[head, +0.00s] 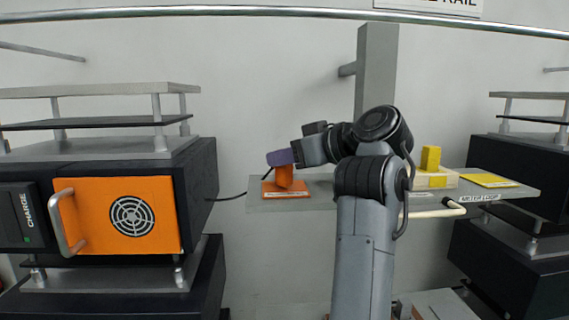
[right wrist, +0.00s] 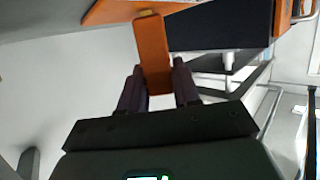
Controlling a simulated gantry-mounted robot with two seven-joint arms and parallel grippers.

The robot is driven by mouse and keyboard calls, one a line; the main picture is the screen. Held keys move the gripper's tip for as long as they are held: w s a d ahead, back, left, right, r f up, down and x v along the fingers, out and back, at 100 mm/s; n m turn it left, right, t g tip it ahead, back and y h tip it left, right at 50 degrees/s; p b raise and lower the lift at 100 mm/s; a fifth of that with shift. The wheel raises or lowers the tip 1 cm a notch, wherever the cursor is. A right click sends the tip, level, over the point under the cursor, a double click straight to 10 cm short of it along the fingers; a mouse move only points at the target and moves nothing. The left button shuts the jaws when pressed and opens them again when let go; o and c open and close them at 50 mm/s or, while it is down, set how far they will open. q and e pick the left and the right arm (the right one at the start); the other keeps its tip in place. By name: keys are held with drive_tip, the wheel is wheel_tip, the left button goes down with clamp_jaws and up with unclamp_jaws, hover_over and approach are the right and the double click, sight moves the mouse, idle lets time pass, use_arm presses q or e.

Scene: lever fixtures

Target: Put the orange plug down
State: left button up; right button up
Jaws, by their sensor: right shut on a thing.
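An orange plug (head: 284,177) is held in my right gripper (head: 282,158), above or at an orange pad (head: 287,188) on the left end of a grey shelf (head: 330,199). In the right wrist view the orange plug (right wrist: 153,55) stands between the two dark purple fingers of my right gripper (right wrist: 158,85), which are shut on it. I cannot tell whether the plug's lower end touches the pad. A black cable (head: 232,197) runs from the left rack toward the shelf. My left gripper is not in view.
A yellow block (head: 431,158) stands on a pale base (head: 433,180) at the shelf's right, beside a yellow pad (head: 485,180). A rack with an orange handled panel (head: 105,215) is at the left.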

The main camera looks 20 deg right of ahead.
drive_tip(key=shift+r, duration=0.1)
drive_tip(key=shift+f, duration=0.2)
drive_tip(key=o, duration=1.1)
drive_tip(key=shift+c, duration=0.2)
drive_tip(key=shift+r, duration=0.1)
